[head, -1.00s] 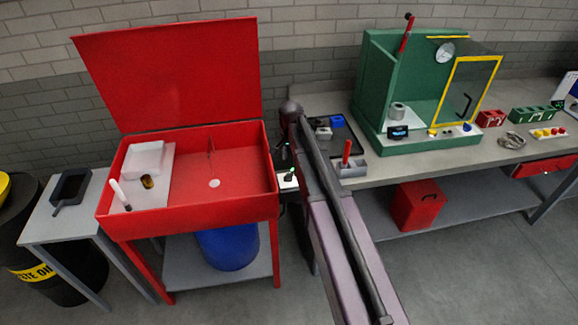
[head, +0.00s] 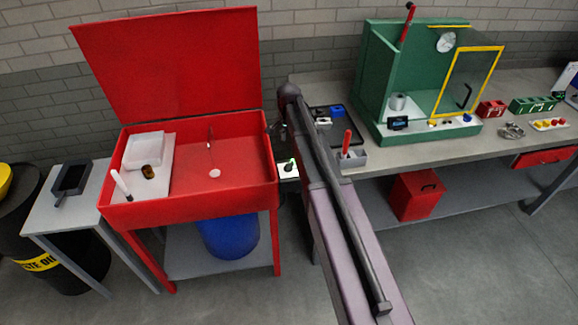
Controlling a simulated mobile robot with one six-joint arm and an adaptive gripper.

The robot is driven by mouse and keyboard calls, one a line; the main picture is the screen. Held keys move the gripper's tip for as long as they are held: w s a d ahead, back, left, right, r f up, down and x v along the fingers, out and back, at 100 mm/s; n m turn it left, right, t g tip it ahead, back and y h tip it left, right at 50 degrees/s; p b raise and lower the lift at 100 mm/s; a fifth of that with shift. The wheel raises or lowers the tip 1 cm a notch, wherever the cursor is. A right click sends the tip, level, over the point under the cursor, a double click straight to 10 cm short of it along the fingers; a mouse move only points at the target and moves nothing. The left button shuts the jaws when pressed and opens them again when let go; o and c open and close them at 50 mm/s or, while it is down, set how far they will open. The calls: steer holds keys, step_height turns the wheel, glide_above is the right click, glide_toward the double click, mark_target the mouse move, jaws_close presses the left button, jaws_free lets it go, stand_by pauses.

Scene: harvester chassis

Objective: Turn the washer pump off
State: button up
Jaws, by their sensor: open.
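The red parts washer (head: 190,205) stands at the left with its lid (head: 170,65) raised. A small white switch plate (head: 282,173) with a black knob (head: 288,166) sits just right of the basin's front right corner. A small green light shows beside the knob. The knob's exact setting is too small to read. My gripper (head: 281,134) shows only as small dark parts beyond the switch, left of my arm. It is open, apart from the knob, and largely hidden by my arm.
A white tray (head: 145,150) is in the washer. A small side table (head: 50,215) stands left.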

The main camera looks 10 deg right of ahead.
mark_target(289, 164)
steer(key=shift+f+b, duration=6.25)
steer(key=shift+f, duration=0.2)
jaws_close()
